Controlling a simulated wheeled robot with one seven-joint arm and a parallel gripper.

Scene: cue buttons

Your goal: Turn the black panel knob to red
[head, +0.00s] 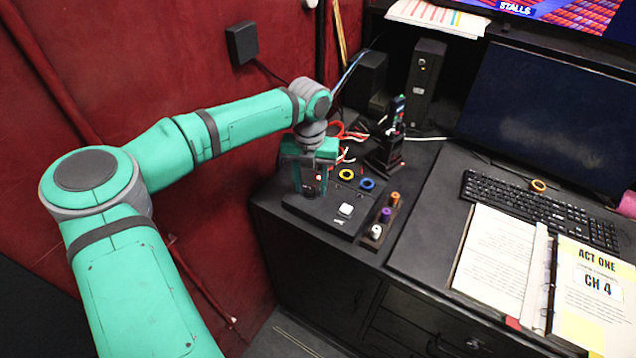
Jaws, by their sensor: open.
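The black panel (316,215) lies on the left end of the desk. It carries a yellow-ringed part (346,174), a blue-ringed part (367,184) and a white square button (346,209). My gripper (310,188) points down over the panel's back left part, with its jaws open. A small red spot shows by the fingers. I cannot make out the knob; the gripper covers that part of the panel. Whether the fingers touch anything is too small to tell.
A small rack (374,236) with orange, purple and white knob-like pieces stands right of the panel. A dark upright device (388,150) and red and white cables are behind. A keyboard (540,209), open binder (500,260) and monitor (555,110) fill the right. A red wall is left.

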